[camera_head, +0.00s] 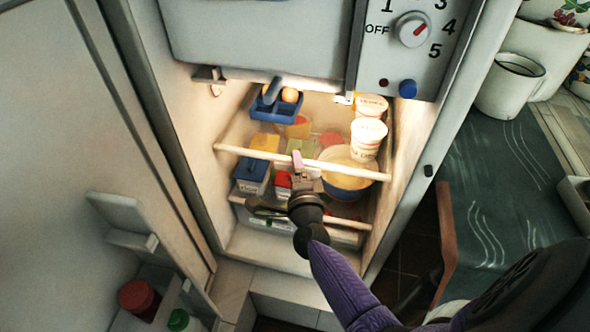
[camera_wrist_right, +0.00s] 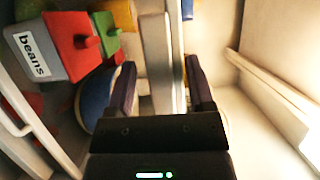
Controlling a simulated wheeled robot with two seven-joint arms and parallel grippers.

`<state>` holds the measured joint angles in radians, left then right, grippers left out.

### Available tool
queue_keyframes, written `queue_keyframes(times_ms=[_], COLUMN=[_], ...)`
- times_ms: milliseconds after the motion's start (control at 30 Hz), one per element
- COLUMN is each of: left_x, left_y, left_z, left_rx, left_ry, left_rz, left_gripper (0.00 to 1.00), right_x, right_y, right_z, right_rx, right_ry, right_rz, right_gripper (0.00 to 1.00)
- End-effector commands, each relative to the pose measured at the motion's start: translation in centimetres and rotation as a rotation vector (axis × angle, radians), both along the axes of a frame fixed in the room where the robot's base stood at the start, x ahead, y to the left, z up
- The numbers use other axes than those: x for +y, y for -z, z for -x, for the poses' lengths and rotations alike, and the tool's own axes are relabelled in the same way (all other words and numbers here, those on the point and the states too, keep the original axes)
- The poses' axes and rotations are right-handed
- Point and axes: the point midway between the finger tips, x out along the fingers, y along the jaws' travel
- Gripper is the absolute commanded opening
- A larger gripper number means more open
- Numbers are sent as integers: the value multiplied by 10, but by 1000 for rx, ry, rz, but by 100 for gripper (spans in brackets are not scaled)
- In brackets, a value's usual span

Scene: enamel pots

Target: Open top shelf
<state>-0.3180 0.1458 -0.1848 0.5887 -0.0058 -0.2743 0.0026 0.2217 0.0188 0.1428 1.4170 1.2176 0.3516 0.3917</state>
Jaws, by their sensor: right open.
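The fridge stands open. A pale closed-looking panel (camera_head: 255,40) spans its top, above the lit interior. Below it are a front shelf rail (camera_head: 245,153) and a lower shelf rail (camera_head: 345,222). My right gripper (camera_head: 298,168) is inside the fridge opening, in front of the shelves and well below the top panel. In the right wrist view its two dark fingers (camera_wrist_right: 162,88) are apart, with a pale bar (camera_wrist_right: 155,45) showing between and beyond them. I cannot tell whether they touch the bar. Nothing is visibly held. My left gripper is not in view.
A blue holder with eggs (camera_head: 277,108), stacked tubs (camera_head: 368,135), a bowl (camera_head: 346,186) and boxes, one a red-topped beans box (camera_wrist_right: 33,52), crowd the shelves. The open fridge door (camera_head: 75,130) is at left. A control dial (camera_head: 412,29) is at upper right.

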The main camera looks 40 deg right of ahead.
Motion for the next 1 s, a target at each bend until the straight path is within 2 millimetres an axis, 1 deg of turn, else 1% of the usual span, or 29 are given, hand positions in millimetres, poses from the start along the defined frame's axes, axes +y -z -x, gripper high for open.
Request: queue_keyframes(times_ms=[233, 267, 300, 367, 400, 467, 500, 567, 600, 1000], left_x=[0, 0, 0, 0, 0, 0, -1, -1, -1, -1], left_y=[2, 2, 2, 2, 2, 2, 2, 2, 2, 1], left_z=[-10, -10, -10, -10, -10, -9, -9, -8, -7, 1], left_rx=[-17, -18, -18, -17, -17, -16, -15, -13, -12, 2], left_ry=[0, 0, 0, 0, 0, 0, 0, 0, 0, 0], left_rz=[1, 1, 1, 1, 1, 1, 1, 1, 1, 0], left_gripper=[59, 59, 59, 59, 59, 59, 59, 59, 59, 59], right_x=[-1, -1, -1, -1, -1, -1, -1, 0, 0, 0], right_y=[0, 0, 0, 0, 0, 0, 1, 1, 2, 5], right_z=[-2, -2, -2, -1, -1, -1, -1, -1, -1, 0], right_rx=[0, 0, 0, 0, 0, 1, 2, 4, 5, 12], right_ry=[-1, -1, -1, -1, -1, -1, -1, -1, -1, -3], right_rz=[1, 1, 1, 1, 1, 0, 0, -1, -1, -5], right_gripper=[68, 66, 57, 44, 36, 23, 15, 2, 0, 0])
